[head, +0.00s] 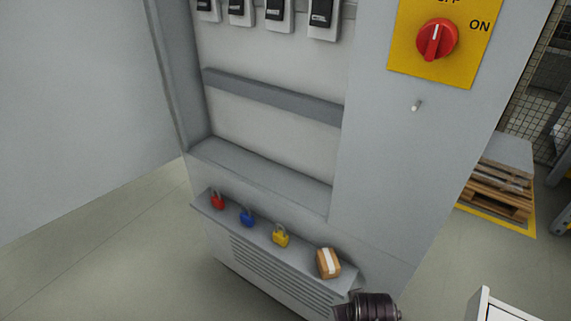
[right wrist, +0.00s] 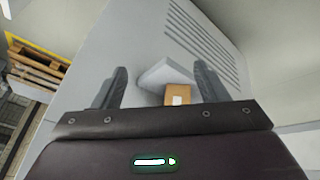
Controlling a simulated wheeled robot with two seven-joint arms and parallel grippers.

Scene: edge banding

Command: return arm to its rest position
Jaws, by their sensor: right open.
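My right gripper (right wrist: 160,72) is open in the right wrist view, its two dark fingers spread apart with nothing held between them. A small brown box (right wrist: 178,96) shows beyond the palm edge, near the right finger. In the head view, a dark part of my right arm reaches in at the bottom, just below the shelf's right end; its fingers cannot be made out there. The brown box (head: 328,263) with a white strip sits on that end of the shelf, apart from the arm. My left gripper is not in view.
A grey cabinet (head: 400,170) carries a red rotary switch (head: 437,39) on a yellow plate. Red (head: 217,200), blue (head: 247,217) and yellow (head: 280,237) padlocks stand on its low shelf (head: 300,262). A wooden pallet (head: 498,188) lies at right. Floor at left is clear.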

